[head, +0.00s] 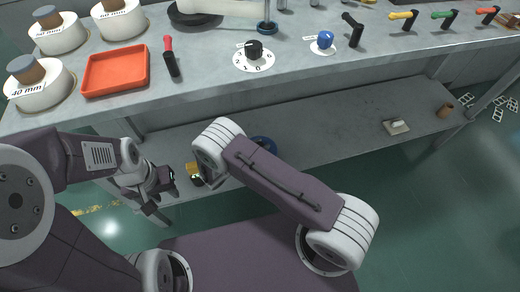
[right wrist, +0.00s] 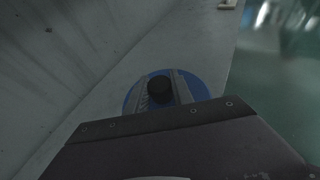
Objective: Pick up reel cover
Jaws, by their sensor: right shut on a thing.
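The reel cover (right wrist: 132,101) is a blue disc with a black knob (right wrist: 159,88) in its middle, seen in the right wrist view over the grey lower shelf. My right gripper (right wrist: 160,84) has its two fingers on either side of the knob and is shut on it. In the head view, only part of the blue disc (head: 265,143) shows behind my right arm, and the right fingers are hidden. Whether the disc touches the shelf is unclear. My left gripper (head: 162,194) is at the lower left in the head view, with its fingers apart and empty.
The lower shelf (head: 330,125) is mostly bare, with a white block on a plate (head: 396,127) and a brown cylinder (head: 445,110) at its right. A small yellow object (head: 192,168) is near the left gripper. The upper bench (head: 300,62) overhangs, holding a red tray (head: 116,70).

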